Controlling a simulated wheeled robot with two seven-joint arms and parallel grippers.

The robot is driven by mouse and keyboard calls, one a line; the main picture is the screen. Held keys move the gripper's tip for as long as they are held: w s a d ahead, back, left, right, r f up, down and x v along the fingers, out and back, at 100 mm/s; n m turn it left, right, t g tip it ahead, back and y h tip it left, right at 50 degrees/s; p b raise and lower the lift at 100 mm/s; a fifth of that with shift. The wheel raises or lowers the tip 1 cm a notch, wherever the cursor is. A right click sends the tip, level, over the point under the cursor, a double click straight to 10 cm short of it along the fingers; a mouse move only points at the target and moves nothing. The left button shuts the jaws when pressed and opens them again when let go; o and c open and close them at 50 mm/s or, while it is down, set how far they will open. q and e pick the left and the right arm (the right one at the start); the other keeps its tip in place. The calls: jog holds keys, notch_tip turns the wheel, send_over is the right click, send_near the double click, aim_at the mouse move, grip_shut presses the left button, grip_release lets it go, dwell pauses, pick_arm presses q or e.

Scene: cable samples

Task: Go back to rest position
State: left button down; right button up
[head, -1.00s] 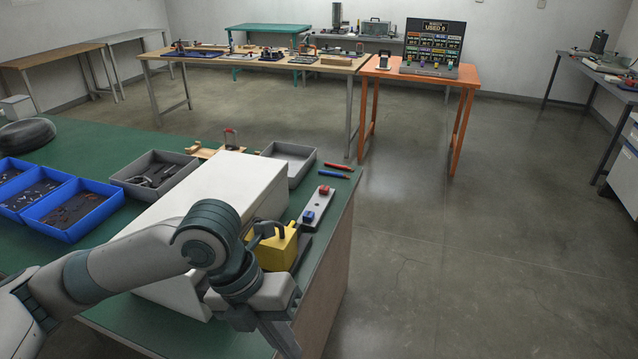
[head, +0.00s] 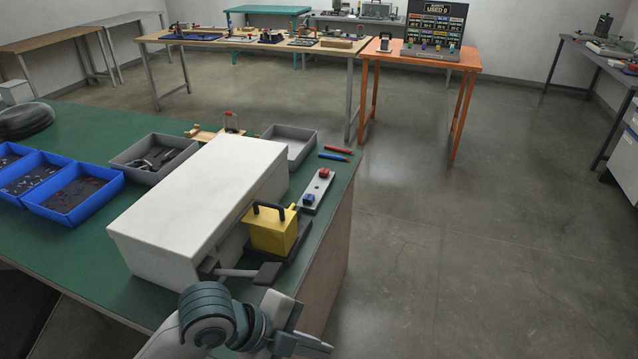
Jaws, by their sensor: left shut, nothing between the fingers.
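My left gripper (head: 318,346) is at the bottom of the head view, past the near right edge of the green bench (head: 190,297). It is shut and empty, apart from everything on the bench. My left arm comes in from the bottom edge. My right gripper is not in view. A yellow block-shaped device (head: 272,232) with a dark handle stands on a dark base beside the long white box (head: 190,200). A grey lever with a dark flat end (head: 250,273) sticks out in front of it.
A button strip (head: 316,192), red and blue pens (head: 335,153), grey trays (head: 290,148) and blue bins (head: 75,196) lie on the bench. An orange table (head: 420,58) with a display board stands at the back. The floor (head: 480,250) to the right is clear.

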pick_arm(q)
jog(key=s+a+f+n+t+y, duration=0.1)
jog(key=s+a+f+n+y, duration=0.3)
jog(key=s+a+f+n, duration=0.6)
jog(key=s+a+f+n+y, duration=0.4)
jog(key=s+a+f+n, duration=0.3)
jog(key=a+n, duration=0.6)
notch_tip(320, 180, down, 29)
jog(key=g, duration=0.1)
jog(key=s+a+f+g, duration=0.1)
jog(key=s+a+f, duration=0.1)
jog(key=s+f, duration=1.6)
jog(key=shift+a, duration=0.15)
